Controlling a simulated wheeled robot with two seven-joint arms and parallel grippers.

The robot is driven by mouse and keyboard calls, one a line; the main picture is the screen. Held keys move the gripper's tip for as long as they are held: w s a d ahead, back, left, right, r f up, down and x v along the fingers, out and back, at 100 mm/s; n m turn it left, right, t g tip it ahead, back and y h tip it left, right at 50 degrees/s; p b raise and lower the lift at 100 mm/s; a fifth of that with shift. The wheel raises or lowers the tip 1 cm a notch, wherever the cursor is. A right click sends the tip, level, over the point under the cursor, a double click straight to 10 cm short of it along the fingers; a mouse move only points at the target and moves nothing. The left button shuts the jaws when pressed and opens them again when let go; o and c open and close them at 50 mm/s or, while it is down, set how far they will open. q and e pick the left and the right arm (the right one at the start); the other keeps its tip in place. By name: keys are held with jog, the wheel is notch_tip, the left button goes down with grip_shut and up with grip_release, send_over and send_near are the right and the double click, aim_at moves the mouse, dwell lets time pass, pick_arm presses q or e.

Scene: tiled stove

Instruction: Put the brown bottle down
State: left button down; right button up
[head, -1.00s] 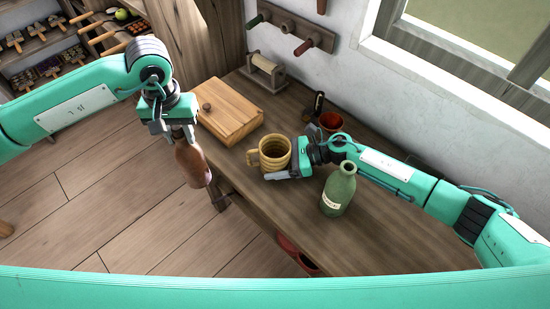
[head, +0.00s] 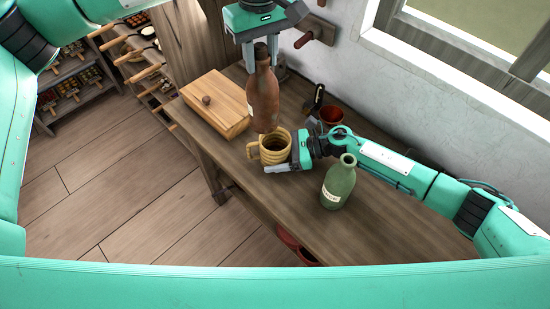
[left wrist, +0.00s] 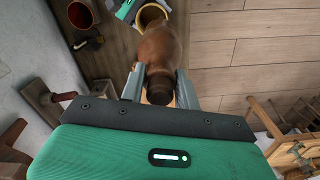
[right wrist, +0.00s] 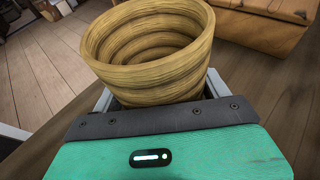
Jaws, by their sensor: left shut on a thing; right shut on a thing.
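The brown bottle (head: 263,95) is upright in the head view, its neck between the fingers of my left gripper (head: 260,62). That gripper is shut on it. The bottle's base appears just behind or above the yellow ribbed mug; I cannot tell if it touches anything. The left wrist view also shows the bottle (left wrist: 160,50) between the fingers. My right gripper (head: 285,160) is shut on the yellow mug (head: 274,150), which stands at the table (head: 400,215). The mug (right wrist: 150,50) fills the right wrist view and its visible inside looks empty.
A green bottle (head: 339,183) stands right of the mug, near my right forearm. A wooden box with a knob (head: 218,106) lies left of the brown bottle. A red cup (head: 332,116) stands behind, near the wall. The table's right part is fairly clear.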

aim_at(275, 113)
pick_arm(q)
jog(key=shift+w+d+r+n, duration=0.1)
jog(key=shift+d+r+n, duration=0.4)
jog(key=shift+d+r, duration=0.5)
jog(key=shift+d+f, duration=0.15)
jog(key=shift+d, duration=0.15)
notch_tip(275, 113, down, 18)
jog(key=shift+r, duration=0.2)
jog(key=shift+f, duration=0.1)
jog(key=c, duration=1)
grip_release()
